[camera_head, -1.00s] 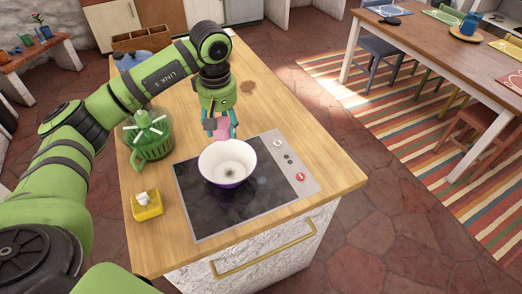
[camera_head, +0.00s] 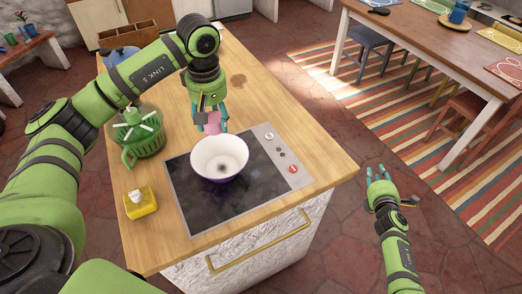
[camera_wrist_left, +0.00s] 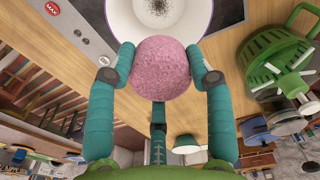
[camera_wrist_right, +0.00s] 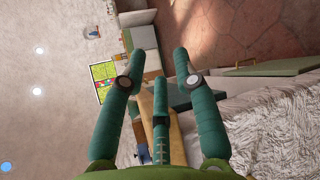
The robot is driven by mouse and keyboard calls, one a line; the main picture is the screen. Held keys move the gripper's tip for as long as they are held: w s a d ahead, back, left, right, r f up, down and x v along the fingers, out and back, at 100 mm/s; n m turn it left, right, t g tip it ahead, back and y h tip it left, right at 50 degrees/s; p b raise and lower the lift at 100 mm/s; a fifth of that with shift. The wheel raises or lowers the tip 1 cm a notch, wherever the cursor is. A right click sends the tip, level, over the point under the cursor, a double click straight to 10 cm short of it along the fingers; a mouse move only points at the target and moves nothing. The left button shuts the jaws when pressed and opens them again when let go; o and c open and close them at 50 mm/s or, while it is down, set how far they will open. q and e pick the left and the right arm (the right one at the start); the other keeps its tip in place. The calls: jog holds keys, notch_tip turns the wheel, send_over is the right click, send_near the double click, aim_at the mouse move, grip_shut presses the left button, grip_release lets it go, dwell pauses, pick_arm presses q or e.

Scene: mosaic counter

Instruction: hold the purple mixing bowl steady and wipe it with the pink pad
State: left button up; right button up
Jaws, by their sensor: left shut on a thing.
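The purple mixing bowl (camera_head: 219,157), white inside with a dark smudge at its bottom, stands upright on the black cooktop; it also shows in the left wrist view (camera_wrist_left: 195,22). My left gripper (camera_head: 209,124) is at the bowl's far side, shut on the pink pad (camera_wrist_left: 162,68). In the head view the pad (camera_head: 212,123) is just behind the bowl's far rim; whether it touches the rim I cannot tell. My right gripper (camera_head: 379,175) is open and empty, off the counter's right side, apart from the bowl. It also shows in the right wrist view (camera_wrist_right: 155,70).
The cooktop (camera_head: 258,180) has knobs along its right edge. A green salad spinner (camera_head: 140,138) and a yellow sponge holder (camera_head: 141,203) stand left of it on the wooden counter (camera_head: 250,88). A gold handle (camera_head: 258,241) is on the counter's front.

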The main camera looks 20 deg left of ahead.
jog(key=w+a+r+n+y, duration=0.2)
jog(key=a+r+n+y, duration=0.1)
jog(key=a+r+n, duration=0.4)
jog(key=w+a+r+n+y, duration=0.2)
jog(key=a+r+n+y, duration=0.15)
jog(key=a+r, duration=0.4)
jog(key=s+a+r+n+g+y, duration=0.3)
jog(key=s+a+r+n, duration=0.1)
jog(key=a+r+n, duration=0.3)
jog(key=s+a+r+n+g+y, duration=0.3)
jog(key=s+a+r+n, duration=0.15)
jog(key=a+n, duration=0.3)
jog(key=s+a+n+g+h, duration=0.3)
jog(key=s+a+n+g, duration=0.35)
jog(key=s+n, duration=0.55)
jog(key=n+t+h, duration=0.2)
jog(key=n+h, duration=0.4)
jog(key=n, duration=0.5)
send_near(246, 160)
jog(key=x, duration=1)
jog(key=shift+s+d, duration=0.1)
jog(key=shift+c, duration=0.4)
